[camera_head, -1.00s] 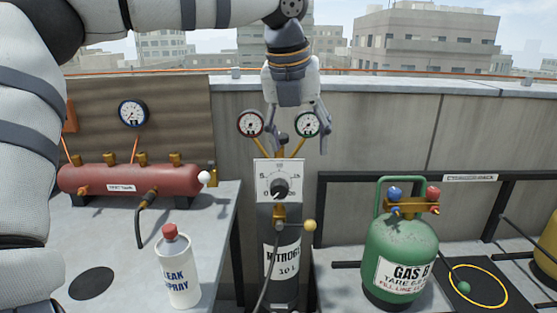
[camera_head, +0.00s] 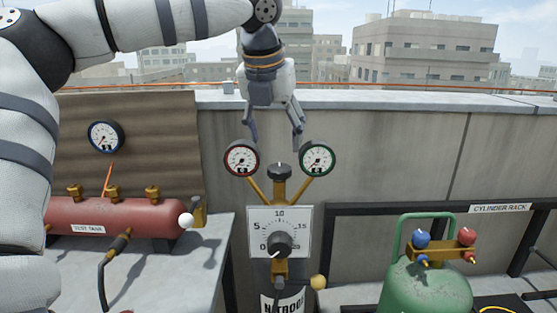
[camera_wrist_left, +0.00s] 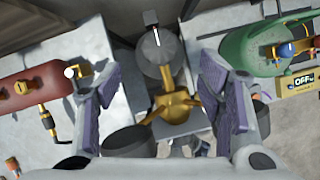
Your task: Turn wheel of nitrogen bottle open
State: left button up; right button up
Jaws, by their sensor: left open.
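The nitrogen bottle (camera_head: 283,302) stands upright at the bottom centre of the head view, its label partly cut off. A dark wheel (camera_head: 280,172) sits above its brass fitting, between a red-rimmed gauge (camera_head: 241,158) and a green-rimmed gauge (camera_head: 317,158). Below is a dial plate (camera_head: 262,228) with a black knob (camera_head: 280,244). My left gripper (camera_head: 273,142) is open and points down, just above the wheel in the picture, not touching it. In the left wrist view, a grey round wheel with a white mark (camera_wrist_left: 157,58) and the brass fitting (camera_wrist_left: 178,105) lie between the spread fingers.
A red test tank (camera_head: 120,217) lies on the left table. A green gas bottle (camera_head: 425,288) with blue and red valve knobs stands at right, before the cylinder rack (camera_head: 400,208). A concrete parapet (camera_head: 400,135) runs behind.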

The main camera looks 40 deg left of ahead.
aim_at(279, 167)
pick_arm(q)
jog(key=x, duration=0.8)
jog(key=c, duration=1.1)
